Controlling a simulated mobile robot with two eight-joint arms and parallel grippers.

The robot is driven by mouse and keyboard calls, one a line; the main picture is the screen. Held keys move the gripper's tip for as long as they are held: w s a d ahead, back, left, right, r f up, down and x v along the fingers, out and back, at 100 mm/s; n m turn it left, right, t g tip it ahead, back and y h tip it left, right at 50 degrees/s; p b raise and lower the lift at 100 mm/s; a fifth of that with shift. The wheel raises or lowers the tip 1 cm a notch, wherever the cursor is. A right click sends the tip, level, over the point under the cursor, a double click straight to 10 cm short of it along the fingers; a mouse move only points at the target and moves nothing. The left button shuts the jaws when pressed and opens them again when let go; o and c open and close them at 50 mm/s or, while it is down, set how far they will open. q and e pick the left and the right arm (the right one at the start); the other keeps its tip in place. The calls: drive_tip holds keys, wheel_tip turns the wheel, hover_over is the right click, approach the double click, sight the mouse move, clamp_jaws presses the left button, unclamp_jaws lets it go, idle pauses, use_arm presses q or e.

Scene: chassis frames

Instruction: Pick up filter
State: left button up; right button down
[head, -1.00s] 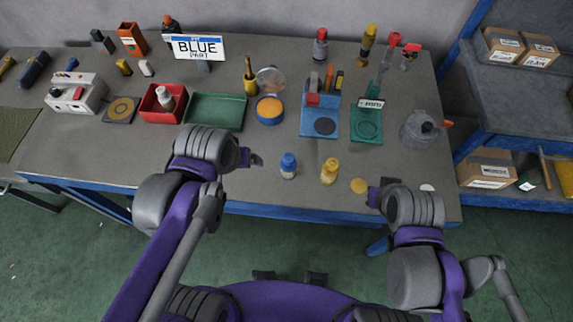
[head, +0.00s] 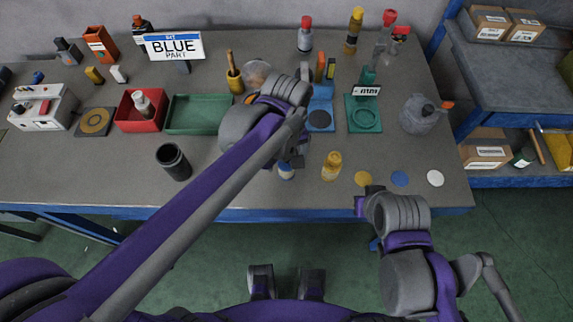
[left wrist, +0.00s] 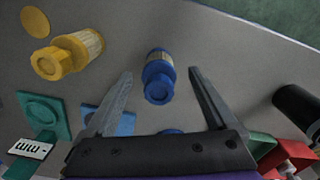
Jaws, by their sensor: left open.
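A blue filter (head: 286,171) stands near the table's front edge, partly covered by my left gripper in the head view. In the left wrist view the blue filter (left wrist: 159,76) lies between the two spread fingers, with no clear contact. My left gripper (head: 296,160) is open and empty above it. A yellow filter (head: 331,167) stands just to the right; it also shows at the upper left of the left wrist view (left wrist: 68,54). My right gripper (head: 362,203) is by the front edge; its fingers are too unclear to judge. A sign (head: 174,46) reads "BLUE PART".
Yellow (head: 363,179), blue (head: 400,178) and white (head: 435,178) discs lie along the front right. A black cup (head: 173,162) stands at left. A green tray (head: 198,114), a red bin (head: 140,113) and a grey jug (head: 420,115) stand farther back.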

sight(287, 167)
use_arm(q)
drive_tip(key=f, duration=0.5)
drive_tip(key=shift+w, duration=0.25)
clamp_jaws()
drive_tip(key=shift+r, duration=0.1)
